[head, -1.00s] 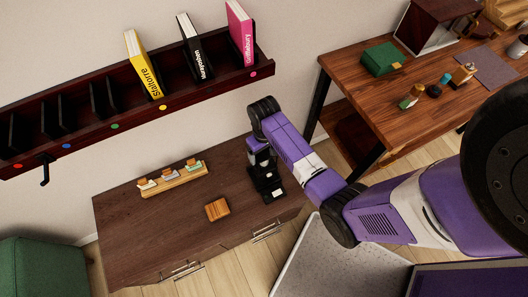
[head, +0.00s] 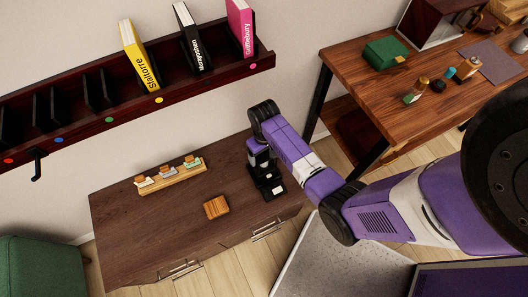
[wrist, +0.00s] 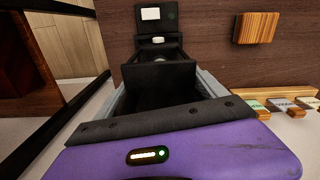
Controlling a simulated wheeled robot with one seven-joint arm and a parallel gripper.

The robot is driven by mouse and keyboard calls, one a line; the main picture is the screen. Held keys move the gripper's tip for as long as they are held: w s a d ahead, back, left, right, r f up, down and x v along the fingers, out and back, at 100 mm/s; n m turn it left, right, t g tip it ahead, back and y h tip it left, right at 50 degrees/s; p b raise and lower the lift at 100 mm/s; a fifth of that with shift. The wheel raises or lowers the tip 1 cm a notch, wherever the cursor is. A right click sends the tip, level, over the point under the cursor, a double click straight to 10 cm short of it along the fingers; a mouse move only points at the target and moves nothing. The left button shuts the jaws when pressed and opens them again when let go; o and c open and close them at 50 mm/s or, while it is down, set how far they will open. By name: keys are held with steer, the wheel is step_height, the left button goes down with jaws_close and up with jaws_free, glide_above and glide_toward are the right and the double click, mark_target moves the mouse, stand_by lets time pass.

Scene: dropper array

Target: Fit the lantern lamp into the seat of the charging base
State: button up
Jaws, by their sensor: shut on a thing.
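The lantern lamp (wrist: 158,75) looks like a dark, box-shaped body in the wrist view. It is between the two grey fingers of my gripper (wrist: 160,88), which is shut on it. The charging base (wrist: 172,17) is a black unit with a white label, just beyond the lamp on the dark wooden top. In the head view the charging base (head: 274,192) stands near the right end of the cabinet top, with my gripper (head: 262,168) right above and behind it. The lamp's lower end and the seat are hidden, so I cannot tell whether they touch.
A small wooden block (head: 216,207) lies left of the base on the cabinet top (head: 150,230). A wooden rack (head: 172,178) with several small cards stands behind it. A wall shelf (head: 130,90) with books hangs above. A second table (head: 400,130) stands at right.

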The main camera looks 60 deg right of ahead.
steer(key=shift+f+b, duration=0.3)
steer(key=shift+f, duration=0.35)
steer(key=shift+p, duration=0.6)
stand_by(1.4)
steer(key=shift+f+b, duration=0.85)
steer(key=shift+f, duration=0.3)
steer(key=o, duration=2)
steer(key=shift+r, duration=3.9)
steer(key=shift+d, duration=0.1)
